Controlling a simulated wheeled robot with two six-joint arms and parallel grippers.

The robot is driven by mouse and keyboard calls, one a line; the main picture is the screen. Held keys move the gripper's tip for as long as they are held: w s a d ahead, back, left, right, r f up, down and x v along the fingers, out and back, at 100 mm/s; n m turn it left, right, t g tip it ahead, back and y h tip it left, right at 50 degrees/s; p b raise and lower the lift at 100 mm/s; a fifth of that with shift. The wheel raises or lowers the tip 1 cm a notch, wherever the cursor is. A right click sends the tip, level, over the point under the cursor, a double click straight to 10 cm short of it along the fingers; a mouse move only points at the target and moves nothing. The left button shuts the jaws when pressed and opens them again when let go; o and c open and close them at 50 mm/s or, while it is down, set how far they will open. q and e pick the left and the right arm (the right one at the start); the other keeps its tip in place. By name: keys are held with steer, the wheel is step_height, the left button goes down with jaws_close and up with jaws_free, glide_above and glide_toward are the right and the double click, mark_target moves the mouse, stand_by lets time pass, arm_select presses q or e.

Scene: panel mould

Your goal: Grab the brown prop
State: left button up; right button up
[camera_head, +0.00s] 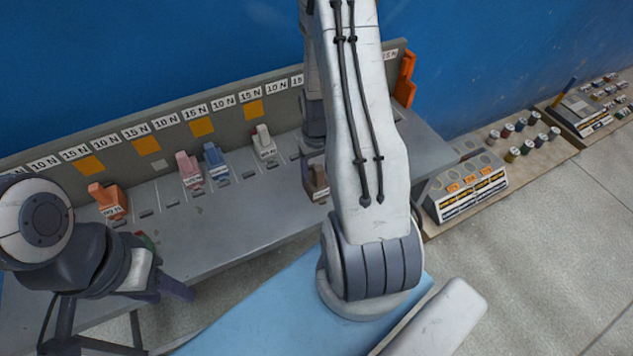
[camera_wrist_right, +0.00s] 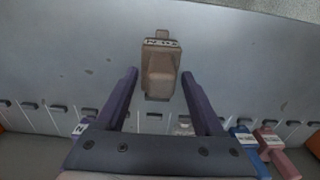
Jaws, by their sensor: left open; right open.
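The brown prop (camera_wrist_right: 160,70) stands on the grey shelf in the right wrist view, with a label on its top. It lies between the spread fingertips of my right gripper (camera_wrist_right: 159,75), with a gap on both sides. In the head view the brown prop (camera_head: 319,182) is partly hidden behind my right arm, and the right gripper is mostly hidden there too. My left gripper (camera_head: 165,282) is open and apparently empty at the shelf's front edge, lower left.
Orange (camera_head: 110,201), pink (camera_head: 189,170), blue (camera_head: 215,161) and white (camera_head: 264,143) props stand along the grey slotted shelf (camera_head: 235,215). A labelled back panel rises behind them. A grey rack (camera_head: 463,187) and several small spools stand at the right.

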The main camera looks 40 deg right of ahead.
jaws_close()
stand_by(1.4)
